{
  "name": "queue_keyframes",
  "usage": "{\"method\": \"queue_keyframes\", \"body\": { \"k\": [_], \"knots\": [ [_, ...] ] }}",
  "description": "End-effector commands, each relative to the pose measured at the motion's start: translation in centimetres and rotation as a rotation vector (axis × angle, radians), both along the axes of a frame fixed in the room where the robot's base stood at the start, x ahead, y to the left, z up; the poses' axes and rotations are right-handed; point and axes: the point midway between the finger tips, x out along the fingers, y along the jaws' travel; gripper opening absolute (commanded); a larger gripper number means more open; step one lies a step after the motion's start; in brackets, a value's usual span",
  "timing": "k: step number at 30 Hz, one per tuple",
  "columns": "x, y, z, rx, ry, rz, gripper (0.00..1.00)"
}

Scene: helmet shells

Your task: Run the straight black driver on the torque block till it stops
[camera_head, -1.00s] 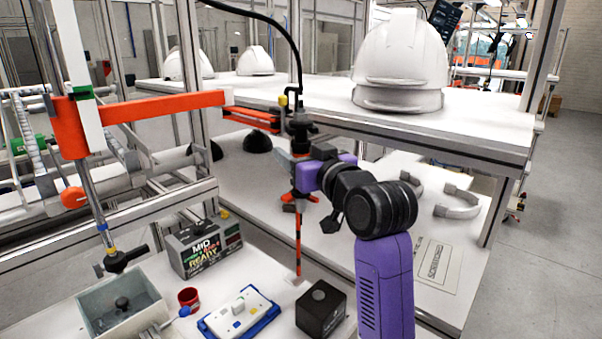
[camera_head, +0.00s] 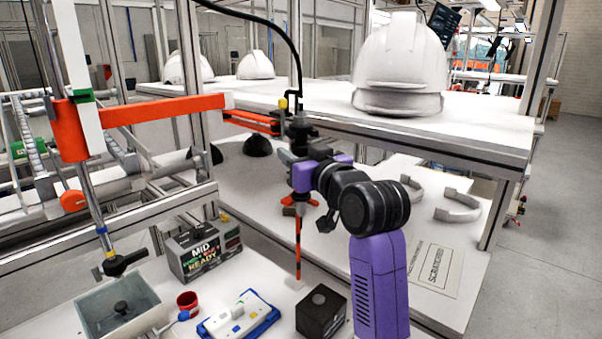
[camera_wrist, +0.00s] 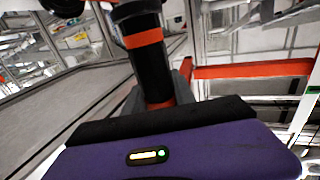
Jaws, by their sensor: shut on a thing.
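The straight black driver (camera_head: 299,128) hangs upright under a black hose. My gripper (camera_head: 292,157) is shut on it. In the wrist view the driver (camera_wrist: 152,75) is a black cylinder with orange bands, standing between the fingers of my gripper (camera_wrist: 158,92). Below my gripper in the head view, a thin orange-and-black striped shaft (camera_head: 298,245) runs down to near the table; I cannot tell whether it belongs to the driver. A black block (camera_head: 322,312) with a round spot on top, likely the torque block, sits right of and in front of the shaft's foot. Contact between them does not show.
A display box reading MID and READY (camera_head: 203,250), a grey bin (camera_head: 118,318), a red cup (camera_head: 187,300) and a blue-edged white fixture (camera_head: 238,315) stand left of the block. An orange arm (camera_head: 160,110) spans above. White helmets (camera_head: 402,60) sit on the shelf behind.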

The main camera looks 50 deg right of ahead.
Motion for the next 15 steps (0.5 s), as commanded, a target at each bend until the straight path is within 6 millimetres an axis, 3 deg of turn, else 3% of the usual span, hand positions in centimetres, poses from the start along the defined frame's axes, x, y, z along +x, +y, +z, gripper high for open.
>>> {"method": "queue_keyframes", "body": {
  "k": [1,4,11,15],
  "knots": [
    [0.0,0.0,0.2,-0.001,-0.003,0.000,0.19],
    [0.0,0.0,0.1,-0.001,-0.003,0.000,0.00],
    [-0.1,0.0,0.0,0.000,0.000,0.000,0.00],
    [-1.2,0.5,0.1,0.000,0.000,0.000,0.00]
  ]
}}
